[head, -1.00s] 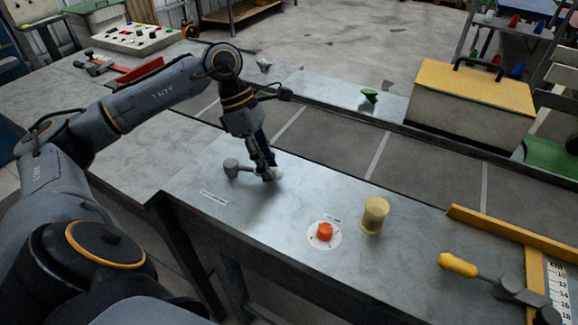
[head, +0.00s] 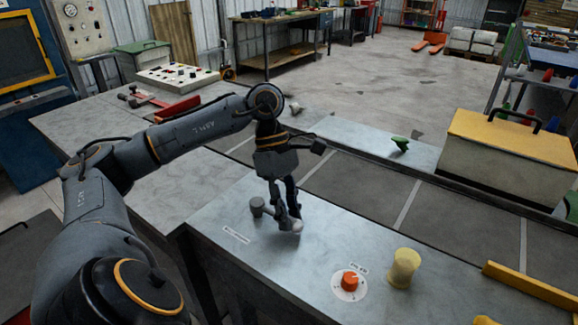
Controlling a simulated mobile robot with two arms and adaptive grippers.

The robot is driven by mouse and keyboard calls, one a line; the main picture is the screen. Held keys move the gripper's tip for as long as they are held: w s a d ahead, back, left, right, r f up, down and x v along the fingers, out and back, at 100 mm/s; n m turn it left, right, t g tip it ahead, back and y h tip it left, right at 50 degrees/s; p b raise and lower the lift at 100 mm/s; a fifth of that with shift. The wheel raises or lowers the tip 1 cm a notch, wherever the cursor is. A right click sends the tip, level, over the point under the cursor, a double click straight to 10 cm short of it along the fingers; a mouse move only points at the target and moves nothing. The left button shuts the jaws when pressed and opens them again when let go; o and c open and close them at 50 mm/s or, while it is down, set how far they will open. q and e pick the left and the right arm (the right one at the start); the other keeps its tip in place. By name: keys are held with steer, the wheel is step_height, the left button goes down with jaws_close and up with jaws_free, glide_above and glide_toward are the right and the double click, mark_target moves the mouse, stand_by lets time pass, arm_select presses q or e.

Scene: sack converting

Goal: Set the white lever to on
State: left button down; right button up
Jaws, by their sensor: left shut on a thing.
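The lever has a white rounded end (head: 297,226) and a grey round pivot (head: 257,207), and lies low over the metal bench top (head: 225,208). My left gripper (head: 291,220) points down and is shut on the lever near its white end. The fingers hide most of the lever's arm. The lever points right and somewhat toward the front edge. A small label (head: 236,235) lies in front of the pivot, its text too small to read. My right gripper is not in view.
An orange knob (head: 350,281) on a white dial and a yellow spool-shaped piece (head: 403,268) stand to the right on the bench. A grey box with a yellow lid (head: 512,140) stands beyond the dark belt (head: 365,186). Bench surface between lever and dial is clear.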

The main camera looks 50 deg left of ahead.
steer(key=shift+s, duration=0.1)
arm_select(q)
steer(key=c, duration=1.1)
jaws_free()
steer(key=shift+s, duration=0.1)
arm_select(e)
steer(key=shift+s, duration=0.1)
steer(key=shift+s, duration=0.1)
arm_select(q)
steer(key=v, duration=1.2)
